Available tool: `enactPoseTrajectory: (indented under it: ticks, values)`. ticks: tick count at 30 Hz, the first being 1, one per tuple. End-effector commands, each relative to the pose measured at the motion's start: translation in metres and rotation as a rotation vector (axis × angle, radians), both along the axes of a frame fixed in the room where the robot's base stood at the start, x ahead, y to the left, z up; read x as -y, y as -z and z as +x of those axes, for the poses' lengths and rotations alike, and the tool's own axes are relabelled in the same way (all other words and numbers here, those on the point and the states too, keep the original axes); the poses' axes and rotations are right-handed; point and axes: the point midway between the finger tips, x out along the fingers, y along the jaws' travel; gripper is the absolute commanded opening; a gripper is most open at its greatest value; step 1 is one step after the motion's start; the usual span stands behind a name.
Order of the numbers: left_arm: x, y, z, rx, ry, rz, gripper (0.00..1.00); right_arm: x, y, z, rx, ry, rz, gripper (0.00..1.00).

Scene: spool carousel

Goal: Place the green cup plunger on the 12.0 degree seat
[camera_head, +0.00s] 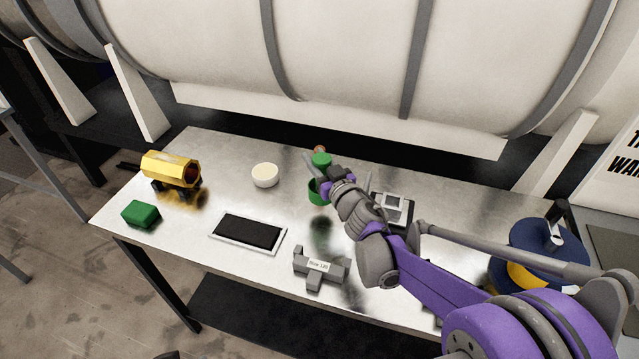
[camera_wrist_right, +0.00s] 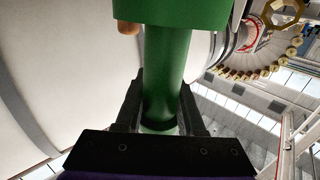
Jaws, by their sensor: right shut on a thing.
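The green cup plunger (camera_head: 317,192) is in my right gripper (camera_head: 327,180), over the middle of the table, with a dark reflection below it. The right wrist view shows the fingers (camera_wrist_right: 160,120) shut around its narrow green shaft (camera_wrist_right: 167,70). A wider green part with a brown knob (camera_wrist_right: 128,28) lies beyond the fingers. A grey block with a white label (camera_head: 319,266), apparently reading 12.0, sits at the table's front edge, nearer than the plunger and apart from it. Part of the plunger is hidden by the gripper. My left gripper is not in view.
The metal table (camera_head: 200,225) also holds a gold octagonal piece (camera_head: 168,169), a green block (camera_head: 141,214), a white bowl (camera_head: 265,176), a tablet (camera_head: 248,233) and a grey fixture (camera_head: 397,207) beside my right arm. A blue and yellow spool (camera_head: 540,252) is at right.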

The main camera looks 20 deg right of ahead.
Motion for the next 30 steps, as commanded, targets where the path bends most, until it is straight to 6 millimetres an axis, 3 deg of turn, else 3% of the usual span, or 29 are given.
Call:
enactPoseTrajectory:
  ticks: [13,26,27,30]
  values:
    - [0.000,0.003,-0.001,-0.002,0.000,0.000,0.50,0.000,0.055,0.000,0.000,-0.001,0.000,0.00]
    - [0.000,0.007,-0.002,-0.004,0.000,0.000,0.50,0.000,0.062,0.000,-0.001,0.000,-0.001,0.00]
    - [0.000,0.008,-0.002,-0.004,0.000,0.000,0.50,0.000,0.063,0.000,-0.001,0.000,-0.001,0.40]
    - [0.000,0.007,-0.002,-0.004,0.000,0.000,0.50,0.000,0.062,0.000,0.000,0.000,-0.001,0.57]
